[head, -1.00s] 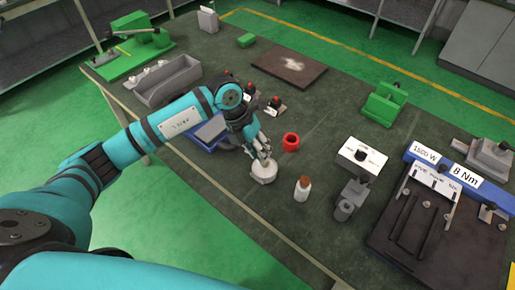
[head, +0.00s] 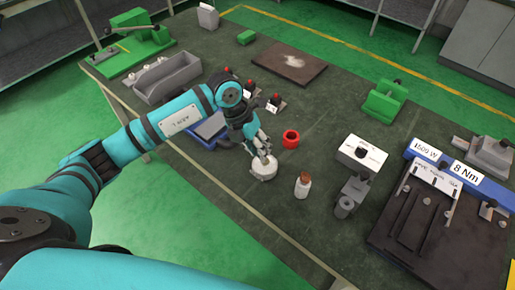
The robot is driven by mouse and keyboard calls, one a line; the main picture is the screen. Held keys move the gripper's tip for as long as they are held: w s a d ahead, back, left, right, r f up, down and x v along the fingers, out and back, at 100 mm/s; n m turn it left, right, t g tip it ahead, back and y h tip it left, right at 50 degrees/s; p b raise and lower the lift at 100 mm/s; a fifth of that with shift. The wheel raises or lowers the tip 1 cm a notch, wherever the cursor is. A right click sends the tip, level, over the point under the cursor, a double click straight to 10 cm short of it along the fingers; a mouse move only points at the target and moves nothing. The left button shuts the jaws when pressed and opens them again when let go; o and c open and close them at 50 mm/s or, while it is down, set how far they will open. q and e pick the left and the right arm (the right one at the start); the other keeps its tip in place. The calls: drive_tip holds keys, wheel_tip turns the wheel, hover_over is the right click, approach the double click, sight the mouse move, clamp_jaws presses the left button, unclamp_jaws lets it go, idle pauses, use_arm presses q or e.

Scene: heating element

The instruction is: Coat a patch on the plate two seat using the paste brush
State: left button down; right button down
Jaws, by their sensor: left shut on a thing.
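My left gripper (head: 263,151) is right above a small round white pot (head: 263,170) near the middle of the table. Its fingers are shut on a thin thing that I take for the paste brush; the fingers and the pot mostly hide it. Whether its tip is inside the pot or just over it I cannot tell. A dark plate (head: 398,235) with grooves lies at the right, in front of a blue bar (head: 424,151) labelled 1500 W and 8 Nm. I cannot tell which part is the plate two seat. My right gripper is not in view.
A brown-capped bottle (head: 302,187), a red ring (head: 291,137), a white box with a black knob (head: 362,153) and a grey fixture (head: 352,195) stand between the pot and the plate. A green block (head: 384,100) and a dark board (head: 290,68) are farther back.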

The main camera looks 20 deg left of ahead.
use_arm(q)
drive_tip(key=shift+f+b, duration=0.3)
drive_tip(key=shift+f, duration=0.1)
drive_tip(key=shift+f, duration=0.1)
idle(1.3)
drive_tip(key=shift+r+p, duration=2.15)
drive_tip(key=shift+r, duration=1.45)
